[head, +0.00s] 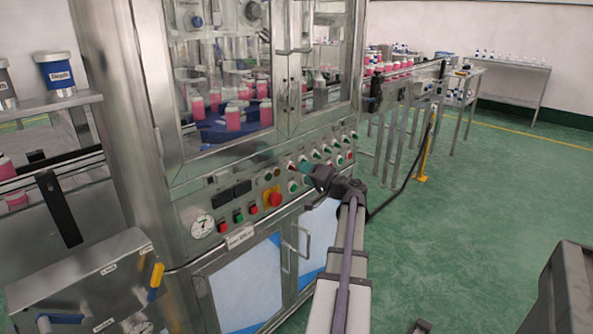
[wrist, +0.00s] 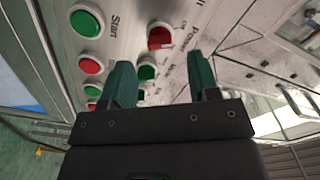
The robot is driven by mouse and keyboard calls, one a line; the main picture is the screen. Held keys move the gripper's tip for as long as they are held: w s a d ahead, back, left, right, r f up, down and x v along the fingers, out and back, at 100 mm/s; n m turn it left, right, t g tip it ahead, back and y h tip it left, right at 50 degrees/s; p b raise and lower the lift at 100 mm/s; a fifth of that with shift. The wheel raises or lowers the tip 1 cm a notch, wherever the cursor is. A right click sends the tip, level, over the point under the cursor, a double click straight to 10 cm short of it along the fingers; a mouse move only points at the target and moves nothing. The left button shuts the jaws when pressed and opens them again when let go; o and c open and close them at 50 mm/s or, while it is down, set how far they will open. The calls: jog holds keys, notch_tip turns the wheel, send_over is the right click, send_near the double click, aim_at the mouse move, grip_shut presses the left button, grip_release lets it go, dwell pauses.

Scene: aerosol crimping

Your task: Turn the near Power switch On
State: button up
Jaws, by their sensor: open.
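In the wrist view a red switch (wrist: 160,37) sits on the metal panel next to lettering that seems to read "Power". It is just beyond the fingertips, and its exact setting is hard to read. A green switch (wrist: 147,71) sits below it, between the fingers. My gripper (wrist: 162,78) has two green fingers, spread apart with nothing held between them. In the head view my gripper (head: 302,171) is close to the machine's control panel (head: 232,204), at its row of knobs. The gripper covers part of that row, and I cannot tell whether it touches.
A green button (wrist: 87,20) marked "Start" and a red button (wrist: 90,64) lie left of the fingers. In the head view a red emergency button (head: 274,198) and a gauge (head: 202,226) are on the same panel. Green floor (head: 480,190) is open on the right.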

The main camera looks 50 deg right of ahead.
aim_at(293, 168)
jog(key=w, duration=0.4)
jog(key=shift+w+d, duration=0.2)
jog(key=shift+w, duration=0.2)
jog(key=c, duration=0.9)
jog(key=shift+m, duration=0.3)
jog(key=m, duration=1.1)
jog(key=shift+m, duration=0.3)
jog(key=o, duration=0.9)
